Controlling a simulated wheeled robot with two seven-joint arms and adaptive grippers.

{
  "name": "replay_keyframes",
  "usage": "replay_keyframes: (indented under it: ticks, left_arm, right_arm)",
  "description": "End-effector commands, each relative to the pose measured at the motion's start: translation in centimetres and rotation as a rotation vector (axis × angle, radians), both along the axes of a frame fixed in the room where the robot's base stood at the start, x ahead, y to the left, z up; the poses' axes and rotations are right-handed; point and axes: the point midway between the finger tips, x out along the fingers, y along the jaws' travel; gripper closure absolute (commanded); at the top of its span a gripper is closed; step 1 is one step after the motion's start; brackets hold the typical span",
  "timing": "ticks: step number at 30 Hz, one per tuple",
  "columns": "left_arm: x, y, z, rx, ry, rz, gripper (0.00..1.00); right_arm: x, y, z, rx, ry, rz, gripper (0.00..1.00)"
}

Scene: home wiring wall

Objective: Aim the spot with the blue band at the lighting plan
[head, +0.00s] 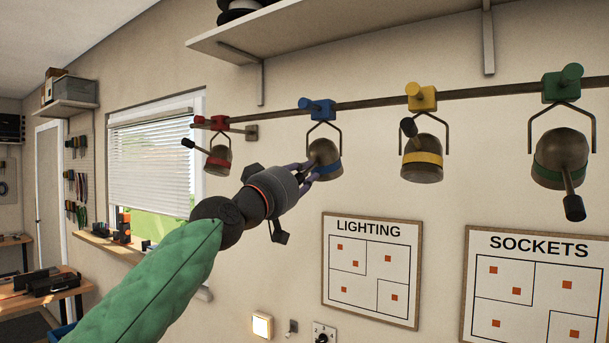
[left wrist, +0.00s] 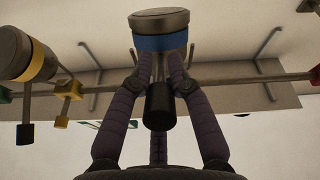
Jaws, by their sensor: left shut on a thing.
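The spot with the blue band (head: 325,158) hangs in its bracket below a blue clamp (head: 318,108) on the rail. It also shows in the left wrist view (left wrist: 160,42), with its dark handle (left wrist: 159,105) between my fingers. My left gripper (head: 309,172) reaches it from the lower left and is shut on the handle. In the head view the handle is hidden behind the gripper. The lighting plan (head: 371,268) is a framed board on the wall, below and to the right of the blue-banded spot. My right gripper is not in view.
The red-banded spot (head: 217,158) hangs left on the same rail (head: 373,104); the yellow-banded (head: 422,160) and green-banded (head: 561,160) ones hang right. A sockets board (head: 535,285) is right of the lighting plan. A shelf (head: 330,28) juts out above the rail.

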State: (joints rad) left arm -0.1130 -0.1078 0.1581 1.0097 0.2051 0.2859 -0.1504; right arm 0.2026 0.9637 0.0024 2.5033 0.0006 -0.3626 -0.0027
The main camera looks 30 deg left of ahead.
Motion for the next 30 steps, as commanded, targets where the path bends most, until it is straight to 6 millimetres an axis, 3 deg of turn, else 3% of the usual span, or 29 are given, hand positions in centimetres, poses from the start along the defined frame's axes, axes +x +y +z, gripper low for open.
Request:
replay_keyframes:
  ticks: [1,24,25,26,30]
  left_arm:
    - [1.01,-0.53,-1.50,0.008,0.033,-0.010,1.00]
    - [1.06,-0.55,-1.55,0.008,0.034,-0.010,1.00]
    - [1.06,-0.56,-1.55,0.008,0.034,-0.011,0.72]
    - [1.05,-0.55,-1.54,0.008,0.034,-0.011,0.67]
    - [0.78,-0.43,-1.15,0.006,0.026,-0.008,0.67]
  right_arm:
    - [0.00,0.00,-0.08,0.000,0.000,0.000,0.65]
    - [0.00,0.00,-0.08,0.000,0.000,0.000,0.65]
    - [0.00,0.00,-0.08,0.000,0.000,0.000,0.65]
    - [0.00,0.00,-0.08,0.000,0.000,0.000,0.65]
    - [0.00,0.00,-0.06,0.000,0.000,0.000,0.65]
